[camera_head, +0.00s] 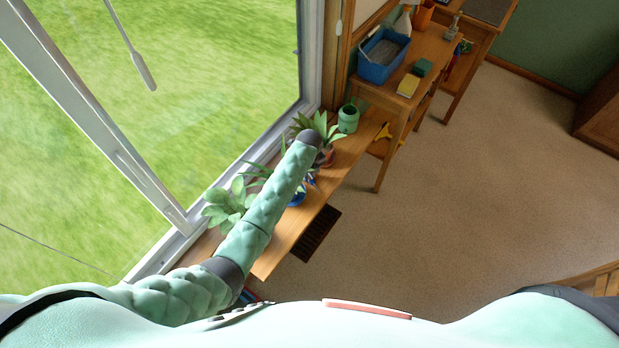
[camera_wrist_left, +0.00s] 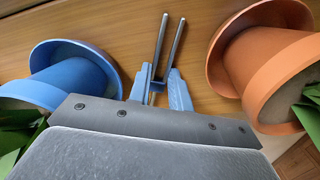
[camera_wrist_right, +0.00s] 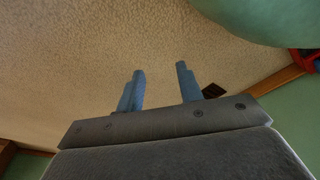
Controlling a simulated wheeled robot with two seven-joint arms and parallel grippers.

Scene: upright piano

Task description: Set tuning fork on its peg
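The tuning fork (camera_wrist_left: 176,38) shows in the left wrist view as two grey metal tines joined by a crossbar, rising from between my left fingers. My left gripper (camera_wrist_left: 160,70) is drawn in around the base of the fork and appears closed on it. The fork's stem is hidden by the fingers. My left gripper is over the wooden shelf, between a blue pot and an orange pot. In the head view my left forearm hides the hand. My right gripper (camera_wrist_right: 160,78) is open and empty over carpet. I cannot make out the peg in any view.
A blue pot (camera_wrist_left: 74,78) and an orange pot (camera_wrist_left: 262,60) flank my left gripper closely. The narrow shelf (camera_head: 290,228) under the window carries several plants and a green can (camera_head: 348,118). A side table with a blue bin (camera_head: 383,55) stands beyond. The carpet (camera_head: 450,200) is clear.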

